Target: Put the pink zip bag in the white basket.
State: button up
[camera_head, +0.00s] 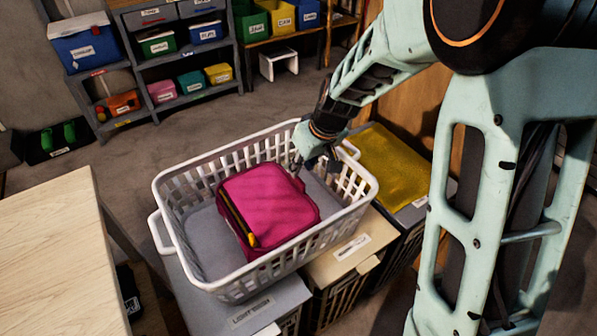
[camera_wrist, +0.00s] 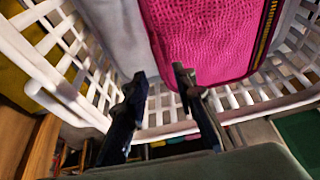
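The pink zip bag (camera_head: 268,205) lies inside the white basket (camera_head: 172,180), near its middle, with its dark and yellow zip edge toward the lower left. My gripper (camera_head: 300,162) is at the basket's upper right part, beside the bag's top right corner. In the wrist view my gripper (camera_wrist: 160,80) has its two fingers apart, with nothing held between them. The right finger overlaps the edge of the bag (camera_wrist: 205,40); I cannot tell if it touches. The basket (camera_wrist: 40,65) shows around them.
The basket stands on lidded bins, one labelled light (camera_head: 265,310). A yellow cloth-like item (camera_head: 392,165) lies right of it. A wooden table (camera_head: 55,255) is at the left. Shelves with coloured bins (camera_head: 190,55) stand at the back. Floor between is open.

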jog(key=v, duration=0.5)
jog(key=shift+s+d+r, duration=0.1)
jog(key=shift+r, duration=0.2)
